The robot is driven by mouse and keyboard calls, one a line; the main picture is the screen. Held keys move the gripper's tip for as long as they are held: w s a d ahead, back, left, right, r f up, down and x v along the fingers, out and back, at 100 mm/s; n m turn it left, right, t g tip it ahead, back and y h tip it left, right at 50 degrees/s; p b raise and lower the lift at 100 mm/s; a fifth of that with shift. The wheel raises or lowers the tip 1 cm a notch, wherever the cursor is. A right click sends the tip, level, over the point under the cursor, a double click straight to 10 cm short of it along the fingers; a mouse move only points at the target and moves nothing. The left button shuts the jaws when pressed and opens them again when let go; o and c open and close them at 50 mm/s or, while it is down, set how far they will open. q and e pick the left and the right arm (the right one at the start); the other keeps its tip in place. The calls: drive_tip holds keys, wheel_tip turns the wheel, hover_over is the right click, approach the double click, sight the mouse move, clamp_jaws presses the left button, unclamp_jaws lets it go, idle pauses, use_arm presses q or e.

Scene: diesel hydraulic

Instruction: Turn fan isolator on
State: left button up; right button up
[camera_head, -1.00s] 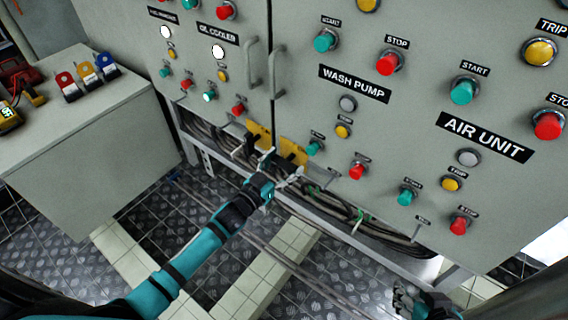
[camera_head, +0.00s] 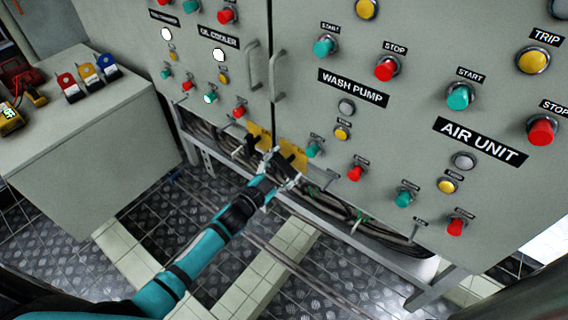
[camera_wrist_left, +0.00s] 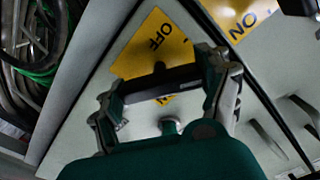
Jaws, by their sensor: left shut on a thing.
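Two yellow plates with black rotary handles sit low on the grey cabinet in the head view. My left gripper (camera_head: 281,168) is at the right yellow plate (camera_head: 293,152). In the left wrist view, its fingers (camera_wrist_left: 170,85) are on the two ends of a black isolator handle (camera_wrist_left: 160,83). The other plate (camera_wrist_left: 237,14) also shows ON. I cannot read which handle is the fan's. My right gripper is not in view.
Buttons and lamps fill the cabinet front above, including the WASH PUMP (camera_head: 353,87) and AIR UNIT (camera_head: 480,141) groups. Cables (camera_head: 345,208) run below the cabinet. A grey box (camera_head: 95,135) with coloured padlocks stands at left.

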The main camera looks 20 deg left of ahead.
use_arm(q)
drive_tip(key=m, duration=0.3)
drive_tip(key=shift+m, duration=0.4)
drive_tip(key=m, duration=0.2)
drive_tip(key=shift+m, duration=0.4)
drive_tip(key=m, duration=0.3)
drive_tip(key=shift+b, duration=0.35)
drive_tip(key=shift+m, duration=1.1)
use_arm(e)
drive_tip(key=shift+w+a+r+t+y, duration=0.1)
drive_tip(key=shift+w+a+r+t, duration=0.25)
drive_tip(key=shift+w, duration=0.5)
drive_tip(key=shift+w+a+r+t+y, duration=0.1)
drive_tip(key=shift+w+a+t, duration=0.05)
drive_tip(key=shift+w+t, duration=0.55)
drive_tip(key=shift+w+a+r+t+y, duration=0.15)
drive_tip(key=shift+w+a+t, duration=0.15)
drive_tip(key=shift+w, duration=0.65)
use_arm(q)
drive_tip(key=o, duration=1.1)
drive_tip(key=shift+o, duration=0.2)
drive_tip(key=v, duration=1.2)
